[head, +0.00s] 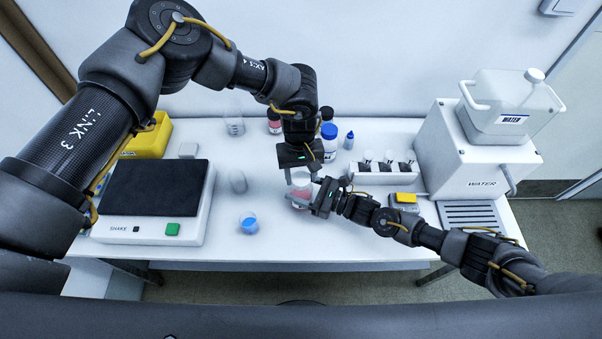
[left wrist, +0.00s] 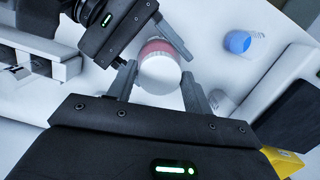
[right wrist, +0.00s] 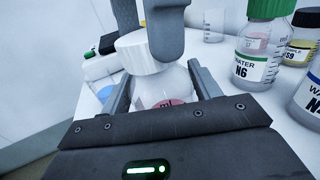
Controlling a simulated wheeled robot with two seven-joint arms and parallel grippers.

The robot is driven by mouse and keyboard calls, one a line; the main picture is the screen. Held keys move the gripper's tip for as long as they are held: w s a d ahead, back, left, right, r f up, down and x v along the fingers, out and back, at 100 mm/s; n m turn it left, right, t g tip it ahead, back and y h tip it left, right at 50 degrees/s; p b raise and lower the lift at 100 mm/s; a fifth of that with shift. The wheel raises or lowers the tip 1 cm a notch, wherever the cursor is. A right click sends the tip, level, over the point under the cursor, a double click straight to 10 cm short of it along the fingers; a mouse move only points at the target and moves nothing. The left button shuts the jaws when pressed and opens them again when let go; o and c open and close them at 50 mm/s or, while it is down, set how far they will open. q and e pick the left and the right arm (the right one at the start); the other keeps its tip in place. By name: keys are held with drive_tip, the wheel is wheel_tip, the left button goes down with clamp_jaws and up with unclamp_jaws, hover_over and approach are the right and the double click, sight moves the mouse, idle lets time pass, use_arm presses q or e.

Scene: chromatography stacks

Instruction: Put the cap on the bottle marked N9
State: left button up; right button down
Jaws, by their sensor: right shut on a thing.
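A clear bottle with pink contents or label (head: 299,202) stands near the table's front middle. It also shows in the left wrist view (left wrist: 157,46) and the right wrist view (right wrist: 168,90); its marking is mostly hidden and I cannot read it. My right gripper (head: 307,201) is shut on the bottle's body from the right. A white cap (right wrist: 142,52) sits at the bottle's mouth, seen from above in the left wrist view (left wrist: 160,76). I cannot tell whether it is screwed down. My left gripper (left wrist: 160,88) is above, with its fingers open on either side of the cap.
A green-capped bottle marked N6 (right wrist: 256,50) and other bottles stand behind. A white rack (head: 384,174) and water dispenser (head: 473,150) are right. The front table strip is clear.

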use_arm(q)
drive_tip(key=o, duration=0.3)
drive_tip(key=shift+r, duration=2.25)
drive_tip(key=shift+f, duration=0.1)
drive_tip(key=shift+c, duration=0.4)
